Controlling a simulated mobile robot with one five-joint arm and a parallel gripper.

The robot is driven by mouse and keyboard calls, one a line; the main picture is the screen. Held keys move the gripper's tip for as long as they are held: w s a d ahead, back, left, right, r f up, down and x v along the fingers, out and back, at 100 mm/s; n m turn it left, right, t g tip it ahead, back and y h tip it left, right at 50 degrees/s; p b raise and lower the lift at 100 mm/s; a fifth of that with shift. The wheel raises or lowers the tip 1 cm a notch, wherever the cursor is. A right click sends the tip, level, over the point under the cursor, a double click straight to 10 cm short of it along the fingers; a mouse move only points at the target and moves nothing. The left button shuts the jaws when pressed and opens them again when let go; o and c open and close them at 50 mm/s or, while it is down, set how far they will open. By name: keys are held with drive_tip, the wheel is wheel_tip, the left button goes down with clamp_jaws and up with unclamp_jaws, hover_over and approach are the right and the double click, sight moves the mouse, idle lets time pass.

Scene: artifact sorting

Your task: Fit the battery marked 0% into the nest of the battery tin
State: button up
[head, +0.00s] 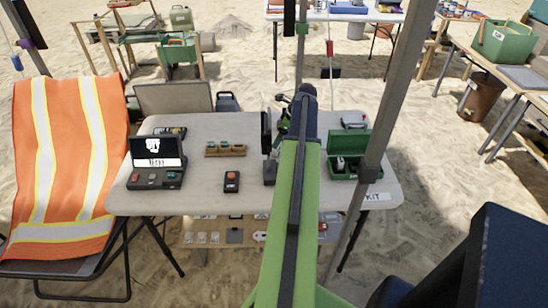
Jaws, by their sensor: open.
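The green tin (336,169) stands with its lid up at the right of the table. Small light and dark items show inside it, but I cannot read any marking. No 0% mark is legible anywhere. My green arm reaches up over the table's middle. My gripper (283,109) is open beyond the arm's dark end joint, partly hidden by it and apart from the tin.
On the white table (205,125) stand a dark console (157,178), a wooden block with small items (225,149) and a thin upright dark panel (266,132). A grey pole (378,125) crosses the table's right side. An orange-vested chair (70,150) is at left.

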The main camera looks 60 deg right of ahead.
sight(276, 151)
drive_tip(key=b+x, duration=0.3)
drive_tip(key=x, duration=0.1)
drive_tip(key=shift+d+f, duration=0.1)
drive_tip(key=shift+f, duration=0.1)
drive_tip(key=shift+r, duration=0.2)
clamp_jaws()
